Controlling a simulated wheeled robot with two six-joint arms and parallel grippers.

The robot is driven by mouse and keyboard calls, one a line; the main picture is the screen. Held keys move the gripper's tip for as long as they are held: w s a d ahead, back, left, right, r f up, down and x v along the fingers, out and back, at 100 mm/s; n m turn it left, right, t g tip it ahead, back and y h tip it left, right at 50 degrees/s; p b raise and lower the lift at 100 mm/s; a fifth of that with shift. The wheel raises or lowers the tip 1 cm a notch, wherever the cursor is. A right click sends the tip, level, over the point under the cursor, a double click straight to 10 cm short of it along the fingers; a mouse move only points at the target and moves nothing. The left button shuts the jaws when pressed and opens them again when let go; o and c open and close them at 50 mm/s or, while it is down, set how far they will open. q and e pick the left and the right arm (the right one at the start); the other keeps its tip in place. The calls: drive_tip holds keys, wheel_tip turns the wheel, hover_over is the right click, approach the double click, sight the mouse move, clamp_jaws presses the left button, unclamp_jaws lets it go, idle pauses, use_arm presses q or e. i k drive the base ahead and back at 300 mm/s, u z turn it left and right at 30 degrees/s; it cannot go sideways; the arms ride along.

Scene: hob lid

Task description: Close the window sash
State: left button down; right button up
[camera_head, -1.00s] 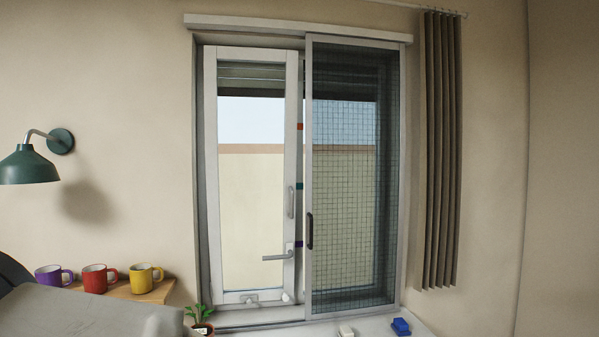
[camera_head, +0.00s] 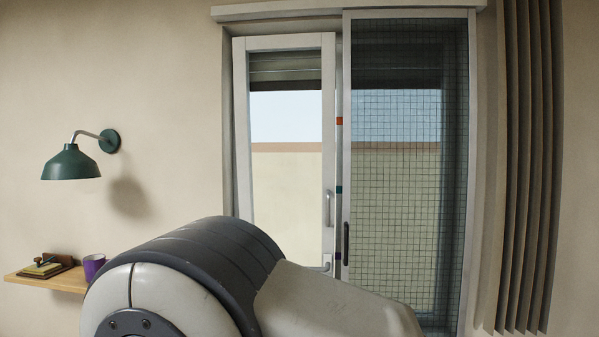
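The window sash (camera_head: 241,140) is a white-framed glass panel in the left half of the window opening. It appears to stand slightly ajar, with a narrow gap along its right side. A vertical pull handle (camera_head: 328,208) is on its right stile. A lever handle (camera_head: 327,262) shows lower down, partly hidden by my arm. A grid screen panel (camera_head: 400,170) with a dark handle (camera_head: 346,243) covers the right half. The sash's lower part is hidden behind my arm. Neither of my grippers is in view.
A green wall lamp (camera_head: 72,163) sticks out at the left. A wooden shelf (camera_head: 58,283) below it holds a purple mug (camera_head: 93,266) and a small stack of items. A brown curtain (camera_head: 525,160) hangs at the right. The wall above the shelf is otherwise bare.

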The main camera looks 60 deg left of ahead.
sight(324, 42)
drive_tip(key=u, duration=0.6)
drive_tip(key=i, duration=0.9)
drive_tip(key=u, duration=0.75)
